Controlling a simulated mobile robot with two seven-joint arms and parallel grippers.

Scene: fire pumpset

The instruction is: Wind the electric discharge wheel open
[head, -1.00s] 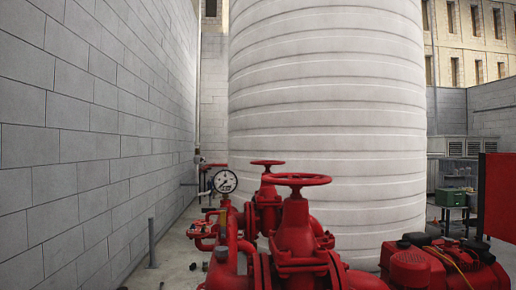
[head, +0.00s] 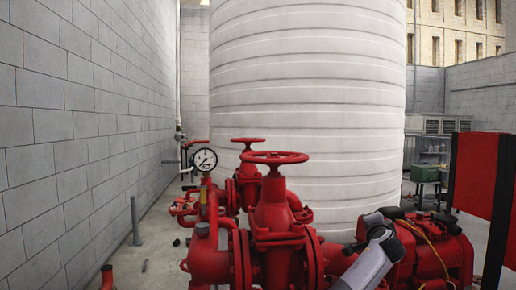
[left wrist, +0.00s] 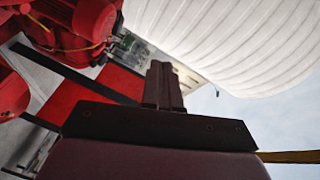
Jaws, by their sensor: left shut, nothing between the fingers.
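Two red handwheels top red valves in the head view: a nearer, larger-looking wheel (head: 274,158) and a farther one (head: 248,141). Both lie flat on upright stems. No label shows which one is the electric discharge wheel. The nearer valve body (head: 274,212) is bolted into red flanged pipework. My left gripper (left wrist: 163,85) shows in the left wrist view with its dark fingers together and empty, apart from any wheel. In the head view one of my grey arm links (head: 372,260) rises at the lower right of the nearer valve; no gripper shows there.
A pressure gauge (head: 205,159) stands left of the valves. A red machine (head: 430,250) with yellow cable sits to the right, before a red panel (head: 474,172). A large white tank (head: 310,90) stands behind. A grey post (head: 135,220) stands near the left block wall.

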